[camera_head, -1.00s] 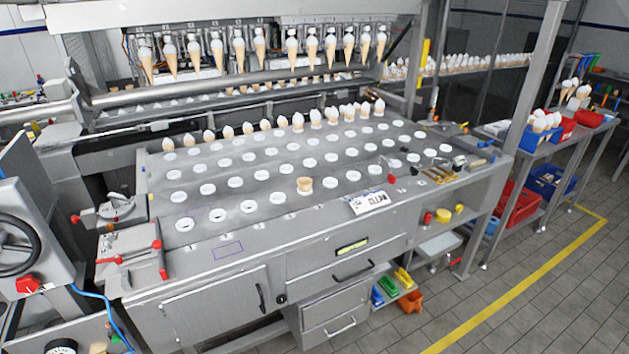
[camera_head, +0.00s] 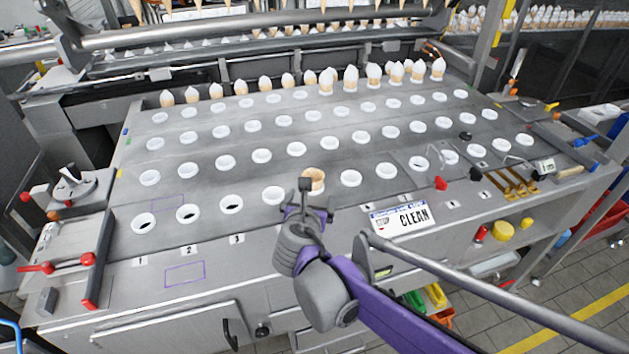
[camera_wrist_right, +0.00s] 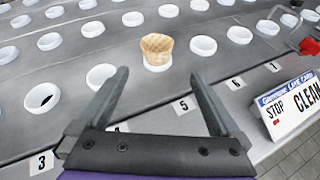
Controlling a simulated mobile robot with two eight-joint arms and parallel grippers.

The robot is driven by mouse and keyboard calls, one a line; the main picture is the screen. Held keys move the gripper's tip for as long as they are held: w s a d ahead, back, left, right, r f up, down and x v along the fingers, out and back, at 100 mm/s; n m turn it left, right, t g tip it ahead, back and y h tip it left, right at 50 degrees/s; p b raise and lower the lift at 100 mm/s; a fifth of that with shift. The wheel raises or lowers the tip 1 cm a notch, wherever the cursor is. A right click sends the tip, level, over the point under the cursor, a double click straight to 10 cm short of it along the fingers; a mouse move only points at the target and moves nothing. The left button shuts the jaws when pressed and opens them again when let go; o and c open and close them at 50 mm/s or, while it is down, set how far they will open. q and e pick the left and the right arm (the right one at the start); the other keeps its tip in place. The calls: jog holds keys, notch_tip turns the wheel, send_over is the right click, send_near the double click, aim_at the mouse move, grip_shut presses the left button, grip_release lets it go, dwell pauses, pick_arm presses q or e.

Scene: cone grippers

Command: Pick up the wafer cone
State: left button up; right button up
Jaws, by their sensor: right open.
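The wafer cone (camera_head: 314,179) is tan and stands upright in a white ring in the front row of the metal table. It also shows in the right wrist view (camera_wrist_right: 157,47), with its waffle pattern and open top, beyond my fingertips. My right gripper (camera_head: 305,190) is just in front of the cone in the head view, and its wrist partly hides the table there. In the right wrist view my right gripper (camera_wrist_right: 157,78) is open and empty, its two dark fingers apart with the cone centred beyond them. My left gripper is not in view.
White rings, mostly empty, cover the metal table (camera_head: 200,255). Several filled cones (camera_head: 287,80) stand along the back row. A "CLEAN" sign (camera_head: 403,218) stands at the front edge, right of my right gripper. Red-handled levers (camera_head: 60,265) are at the left.

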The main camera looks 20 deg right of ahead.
aim_at(314, 180)
jog(key=shift+n, duration=0.7)
jog(key=w, duration=0.3)
jog(key=w+d+f, duration=0.1)
jog(key=shift+w, duration=0.4)
jog(key=x, duration=0.7)
jog(key=shift+s+d+f+b, duration=0.15)
jog(key=shift+s+b, duration=0.05)
jog(key=shift+b, duration=0.15)
jog(key=c, duration=0.8)
